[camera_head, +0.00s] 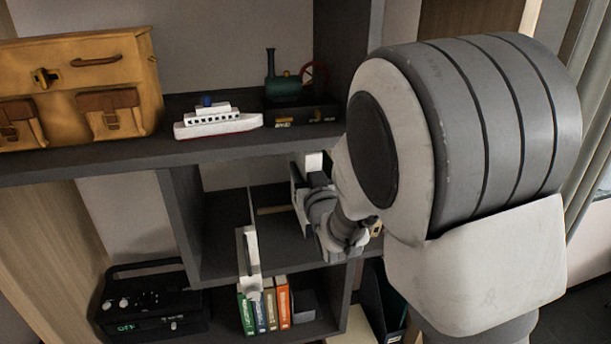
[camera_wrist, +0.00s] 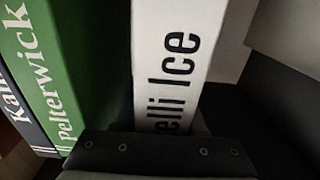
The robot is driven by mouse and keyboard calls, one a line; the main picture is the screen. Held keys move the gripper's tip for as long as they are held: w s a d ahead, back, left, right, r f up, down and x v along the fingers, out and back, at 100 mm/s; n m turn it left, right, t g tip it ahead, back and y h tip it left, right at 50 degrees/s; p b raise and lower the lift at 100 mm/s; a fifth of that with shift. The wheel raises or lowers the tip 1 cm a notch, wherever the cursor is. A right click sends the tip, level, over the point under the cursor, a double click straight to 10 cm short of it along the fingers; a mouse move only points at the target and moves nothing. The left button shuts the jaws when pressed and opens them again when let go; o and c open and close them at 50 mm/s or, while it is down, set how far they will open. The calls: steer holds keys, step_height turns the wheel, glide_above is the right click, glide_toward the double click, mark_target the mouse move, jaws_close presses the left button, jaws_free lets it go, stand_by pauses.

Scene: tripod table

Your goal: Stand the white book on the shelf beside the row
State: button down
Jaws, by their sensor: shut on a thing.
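The white book (camera_wrist: 178,60) fills the upper middle of the wrist view, its spine reading "elli Ice" facing me. My gripper (camera_wrist: 158,145), dark with small screws, is shut on its near end. A green book (camera_wrist: 75,70) marked "Pelterwick" stands just left of it, with a dark gap between them; a dark book (camera_wrist: 22,105) is further left. In the head view, my gripper (camera_head: 318,190) is inside the middle shelf compartment, and a white patch (camera_head: 313,161) above it looks like the book's top.
The shelf board (camera_head: 285,144) above carries a toy ship (camera_head: 217,122), a green engine (camera_head: 284,86) and a yellow bag (camera_head: 80,85). Below are several colored books (camera_head: 270,305) and a black radio (camera_head: 150,305). A white upright object (camera_head: 248,252) stands left of my gripper.

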steer(key=f, duration=0.3)
steer(key=shift+w+a+f, duration=0.1)
steer(key=shift+w+f, duration=0.05)
steer(key=shift+w, duration=0.1)
steer(key=shift+f+b, duration=0.2)
steer(key=shift+b, duration=0.1)
steer(key=shift+c, duration=2.4)
jaws_free()
